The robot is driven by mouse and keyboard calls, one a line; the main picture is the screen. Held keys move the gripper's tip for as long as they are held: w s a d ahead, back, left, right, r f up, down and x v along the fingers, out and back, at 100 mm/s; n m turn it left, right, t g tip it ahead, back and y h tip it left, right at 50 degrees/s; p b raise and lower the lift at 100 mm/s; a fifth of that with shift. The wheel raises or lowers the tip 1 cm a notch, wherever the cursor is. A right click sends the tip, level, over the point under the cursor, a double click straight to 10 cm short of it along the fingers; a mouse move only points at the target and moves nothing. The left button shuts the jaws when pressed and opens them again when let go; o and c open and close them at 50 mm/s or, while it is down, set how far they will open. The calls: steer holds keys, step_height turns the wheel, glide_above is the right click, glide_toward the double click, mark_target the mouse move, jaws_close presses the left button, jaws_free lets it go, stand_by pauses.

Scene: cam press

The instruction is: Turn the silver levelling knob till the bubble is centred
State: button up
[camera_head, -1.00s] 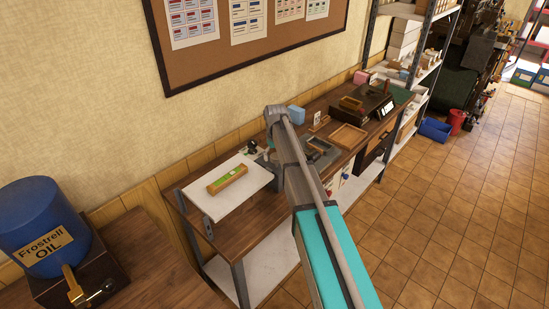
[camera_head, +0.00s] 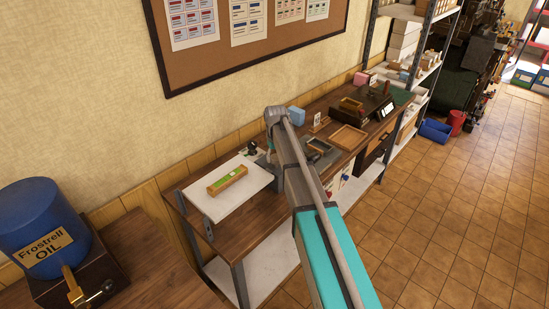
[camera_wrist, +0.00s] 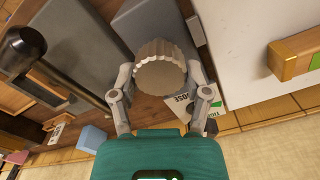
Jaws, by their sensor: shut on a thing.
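The silver levelling knob (camera_wrist: 161,78) is a round, ribbed cylinder in the wrist view. My gripper (camera_wrist: 160,82) is shut on it, with one finger on each side of its rim. In the head view the knob and fingers are hidden behind my arm. The level (camera_head: 227,180) is a wooden block with a green vial, lying on the white plate (camera_head: 222,206); its end also shows in the wrist view (camera_wrist: 292,57). The bubble is too small to place in the vial. A label partly reading "LOOSE" lies beside the knob, partly covered by my gripper.
A small black knob (camera_head: 252,148) stands at the plate's back corner. On the wooden bench (camera_head: 225,236) to the right are a wooden tray (camera_head: 348,137), a blue block (camera_head: 296,115) and a dark box (camera_head: 362,108). A blue oil drum (camera_head: 40,225) stands front left.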

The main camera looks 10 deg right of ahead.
steer(key=m, duration=0.4)
steer(key=shift+m, duration=0.4)
steer(key=m, duration=0.5)
steer(key=shift+s+d, duration=0.1)
steer(key=shift+d, duration=0.05)
steer(key=m, duration=0.5)
steer(key=shift+d, duration=0.1)
steer(key=shift+s+m, duration=0.2)
steer(key=shift+m, duration=2.1)
steer(key=o, duration=1.1)
steer(key=shift+o, duration=0.2)
steer(key=shift+w+r, duration=0.1)
steer(key=shift+w, duration=0.05)
